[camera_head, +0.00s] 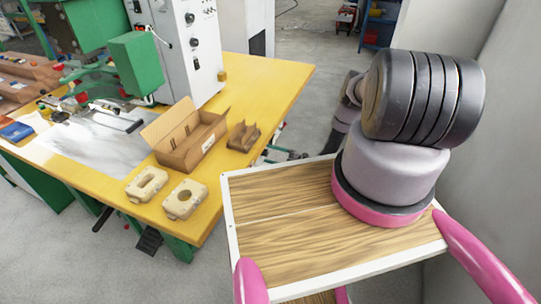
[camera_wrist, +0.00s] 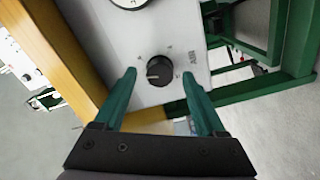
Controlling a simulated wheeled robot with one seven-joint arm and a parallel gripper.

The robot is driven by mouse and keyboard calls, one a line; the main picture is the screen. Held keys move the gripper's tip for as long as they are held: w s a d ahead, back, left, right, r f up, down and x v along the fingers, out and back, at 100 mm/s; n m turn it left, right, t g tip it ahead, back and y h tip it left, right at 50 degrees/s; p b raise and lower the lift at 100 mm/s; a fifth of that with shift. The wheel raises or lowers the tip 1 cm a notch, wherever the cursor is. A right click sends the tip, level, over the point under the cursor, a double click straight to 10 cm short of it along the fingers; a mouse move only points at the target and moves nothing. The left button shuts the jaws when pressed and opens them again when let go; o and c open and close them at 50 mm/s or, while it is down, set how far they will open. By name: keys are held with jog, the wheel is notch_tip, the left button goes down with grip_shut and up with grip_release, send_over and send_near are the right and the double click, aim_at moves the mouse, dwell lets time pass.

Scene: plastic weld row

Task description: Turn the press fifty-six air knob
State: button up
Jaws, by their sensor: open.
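A round black knob (camera_wrist: 159,71) sits on a light grey panel (camera_wrist: 115,45) in the wrist view, with small marks around it and the letters "AIR" printed to its right. My gripper (camera_wrist: 162,82) is open, its two green fingers spread on either side of the knob in the picture. The fingers look apart from the knob, and I cannot tell how far the tips are from the panel. In the head view the knob and my gripper are hidden; part of my arm shows at the right.
A round gauge (camera_wrist: 130,2) is cut off at the top of the wrist view. A green frame (camera_wrist: 288,45) stands right of the panel, and a yellow edge (camera_wrist: 52,42) runs left. In the head view, a yellow table (camera_head: 265,85) carries a cardboard box (camera_head: 188,142) and a green press (camera_head: 138,62).

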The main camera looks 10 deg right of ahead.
jog(key=v, duration=1)
jog(key=shift+d, duration=0.1)
